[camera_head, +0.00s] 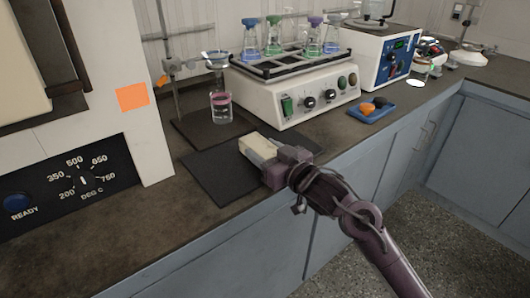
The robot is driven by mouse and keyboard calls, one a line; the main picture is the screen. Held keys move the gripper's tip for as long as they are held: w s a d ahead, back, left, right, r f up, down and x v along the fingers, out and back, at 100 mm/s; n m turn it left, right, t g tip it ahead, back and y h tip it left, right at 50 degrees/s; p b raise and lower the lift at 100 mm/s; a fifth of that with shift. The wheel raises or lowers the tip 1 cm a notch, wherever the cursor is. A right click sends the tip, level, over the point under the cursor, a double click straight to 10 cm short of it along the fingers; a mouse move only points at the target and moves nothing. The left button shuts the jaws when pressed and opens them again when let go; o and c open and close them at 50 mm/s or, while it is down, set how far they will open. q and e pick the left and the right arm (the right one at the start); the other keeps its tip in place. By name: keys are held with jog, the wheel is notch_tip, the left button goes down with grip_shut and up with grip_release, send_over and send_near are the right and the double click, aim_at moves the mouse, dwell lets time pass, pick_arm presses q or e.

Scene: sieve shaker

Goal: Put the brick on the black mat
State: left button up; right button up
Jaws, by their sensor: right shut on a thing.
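The brick (256,148) is a pale cream block in the head view, over the right part of the black mat (215,175). My right gripper (273,163) is shut on the brick at its near end. I cannot tell whether the brick touches the mat or is held just above it. The mat lies flat on the dark bench top near its front edge. My left gripper is not in view.
A white shaker (300,98) carrying several flasks stands behind the mat. A beaker (221,106) with pinkish liquid stands on a dark stand base at the back. A furnace panel (75,185) is at the left. A blue tray (371,111) lies to the right.

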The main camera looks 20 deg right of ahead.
jog(key=o, duration=1.2)
jog(key=shift+f, duration=0.1)
jog(key=shift+s, duration=0.2)
jog(key=v, duration=1.1)
jog(key=s+d+f+m+g+h, duration=0.1)
jog(key=s+f+g+h, duration=0.15)
jog(key=f, duration=0.65)
jog(key=s+d+f+m+g+h, duration=0.1)
jog(key=s+f+g+h, duration=0.15)
jog(key=f, duration=0.55)
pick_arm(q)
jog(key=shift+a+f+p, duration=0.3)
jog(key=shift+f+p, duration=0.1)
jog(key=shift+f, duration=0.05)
pick_arm(e)
jog(key=s+a+f+g, duration=0.2)
jog(key=s+f+g, duration=0.1)
jog(key=s+f, duration=0.2)
jog(key=s+a+f+g, duration=0.3)
jog(key=s+f+g, duration=0.1)
jog(key=s+f, duration=0.1)
jog(key=s+a+f+n+g, duration=0.1)
jog(key=s+a+f+g, duration=0.1)
jog(key=s+f, duration=0.3)
jog(key=shift+s+a+f+g, duration=0.2)
jog(key=shift+s+g, duration=0.45)
jog(key=shift+g, duration=0.05)
